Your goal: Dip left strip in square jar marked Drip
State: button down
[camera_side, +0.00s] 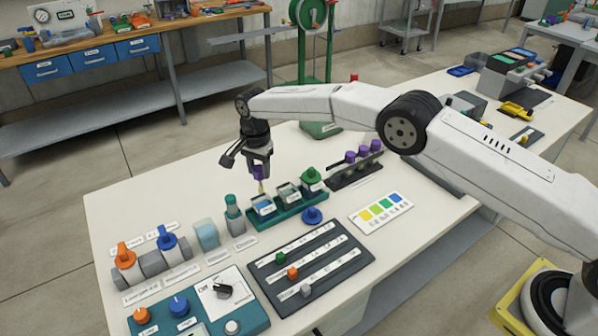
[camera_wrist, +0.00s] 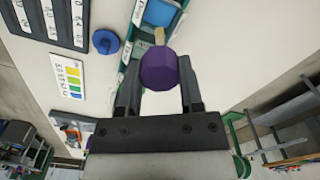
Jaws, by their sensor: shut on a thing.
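My gripper (camera_side: 260,168) is shut on the purple cap of a strip, which points down with its pale end (camera_side: 261,187) showing below the jaws. In the wrist view the purple cap (camera_wrist: 159,68) sits between the fingers (camera_wrist: 158,82), with the pale strip (camera_wrist: 159,36) beyond it. The strip's lower end is at the back rim of the left square jar (camera_side: 265,206), which has blue contents; I cannot tell whether it is inside. A second square jar (camera_side: 289,193) stands to the right.
A black rack (camera_side: 358,176) holds purple-capped strips. A colour chart (camera_side: 381,212), a slider panel (camera_side: 311,265) and a blue knob (camera_side: 312,215) are in front.

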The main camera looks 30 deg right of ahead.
aim_at(261, 192)
jog(key=shift+f, duration=0.15)
jog(key=shift+f, duration=3.9)
jog(key=shift+r, duration=4.25)
